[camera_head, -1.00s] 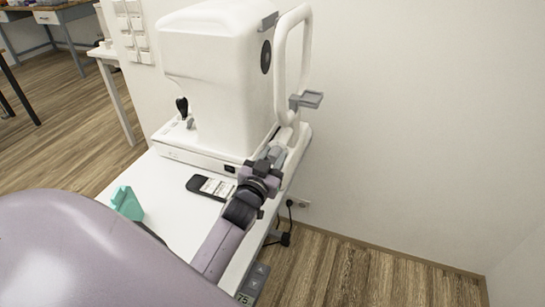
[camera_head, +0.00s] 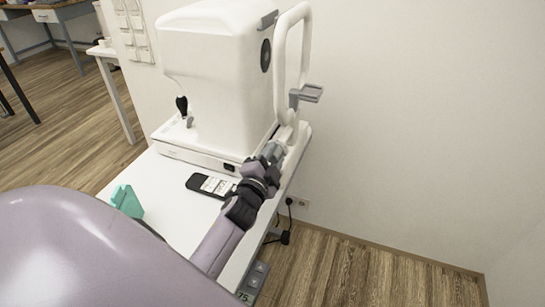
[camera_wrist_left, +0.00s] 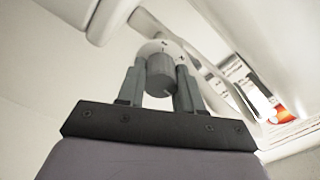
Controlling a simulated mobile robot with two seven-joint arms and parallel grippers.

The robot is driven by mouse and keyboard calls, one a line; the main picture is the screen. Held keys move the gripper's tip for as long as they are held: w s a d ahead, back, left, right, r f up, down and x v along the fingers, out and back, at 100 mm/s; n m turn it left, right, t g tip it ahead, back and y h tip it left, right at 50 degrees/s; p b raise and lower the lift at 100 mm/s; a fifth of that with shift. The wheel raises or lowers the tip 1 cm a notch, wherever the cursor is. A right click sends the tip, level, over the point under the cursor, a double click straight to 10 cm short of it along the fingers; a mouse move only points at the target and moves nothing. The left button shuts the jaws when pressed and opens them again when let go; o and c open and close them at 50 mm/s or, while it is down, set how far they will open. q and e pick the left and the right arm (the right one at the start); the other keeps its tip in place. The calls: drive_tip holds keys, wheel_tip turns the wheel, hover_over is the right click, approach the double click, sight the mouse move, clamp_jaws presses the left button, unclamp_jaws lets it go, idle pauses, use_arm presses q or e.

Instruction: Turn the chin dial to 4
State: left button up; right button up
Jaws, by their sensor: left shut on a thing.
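The chin dial (camera_wrist_left: 160,76) is a grey round knob on a pale scale plate (camera_wrist_left: 173,48) with small dark marks. I cannot read its number. My left gripper (camera_wrist_left: 160,80) is shut on the dial, one grey finger on each side of it. In the head view my left gripper (camera_head: 271,154) is at the front right of the white eye-test machine (camera_head: 215,80), and it hides the dial there. The grey chin rest (camera_head: 308,93) sits on the white upright frame (camera_head: 280,70). My right gripper is not in view.
The machine stands on a white table (camera_head: 180,220). A dark handset with a white label (camera_head: 212,186) and a teal stand (camera_head: 127,201) are on it. A joystick (camera_head: 182,106) is at the machine's left. The bare wall is at right.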

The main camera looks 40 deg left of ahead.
use_arm(q)
drive_tip(key=m, duration=0.5)
drive_tip(key=shift+m, duration=0.3)
drive_tip(key=shift+r+m, duration=0.1)
drive_tip(key=shift+m, duration=2)
drive_tip(key=o, duration=1)
drive_tip(key=shift+w, duration=0.1)
drive_tip(key=shift+o, duration=0.2)
